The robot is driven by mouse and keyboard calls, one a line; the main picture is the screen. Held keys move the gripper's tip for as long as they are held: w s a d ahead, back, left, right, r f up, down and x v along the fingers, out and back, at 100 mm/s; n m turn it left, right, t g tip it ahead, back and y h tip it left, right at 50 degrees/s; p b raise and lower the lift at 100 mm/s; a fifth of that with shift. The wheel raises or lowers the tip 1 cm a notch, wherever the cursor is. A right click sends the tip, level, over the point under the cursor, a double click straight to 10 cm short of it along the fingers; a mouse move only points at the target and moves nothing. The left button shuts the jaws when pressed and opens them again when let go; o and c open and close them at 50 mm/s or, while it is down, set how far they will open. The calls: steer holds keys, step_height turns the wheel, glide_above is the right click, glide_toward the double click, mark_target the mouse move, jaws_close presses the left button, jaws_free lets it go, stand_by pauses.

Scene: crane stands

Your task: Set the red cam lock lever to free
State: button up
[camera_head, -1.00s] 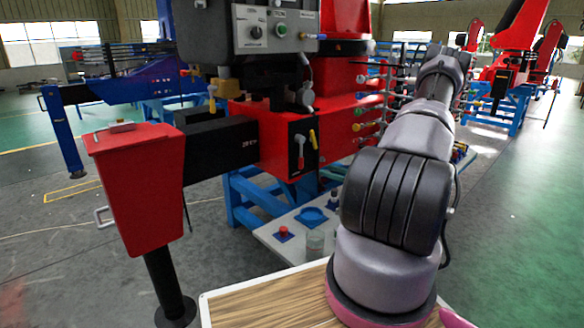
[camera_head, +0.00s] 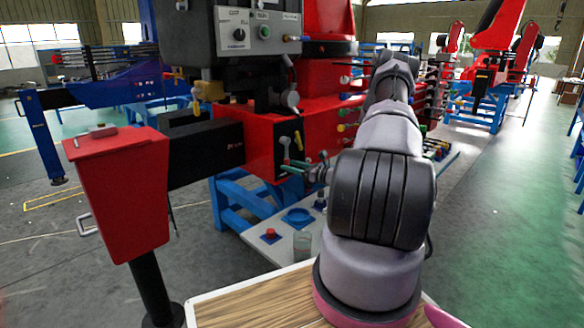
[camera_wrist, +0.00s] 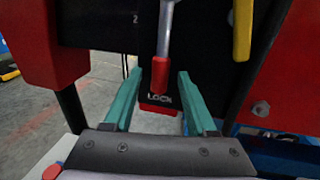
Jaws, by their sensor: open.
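The red cam lock lever (camera_wrist: 160,72) hangs down on a black panel in the wrist view, a grey shaft ending in a red grip. Its grip end is just above a label reading LOCK (camera_wrist: 160,98). My gripper (camera_wrist: 160,78) is open, with one teal finger on each side of the red grip and a gap on both sides. In the head view my gripper (camera_head: 287,167) is at the lever's lower end, and the lever's grey upper part (camera_head: 285,144) shows; its grip is hard to make out there.
A yellow lever (camera_wrist: 243,28) hangs close to the right of the red one. A red block (camera_wrist: 50,45) stands at left in the wrist view. Below the panel is a white table (camera_head: 268,252) with a red button (camera_head: 270,233) and a blue dish (camera_head: 298,216).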

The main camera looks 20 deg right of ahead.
jaws_close()
stand_by(1.4)
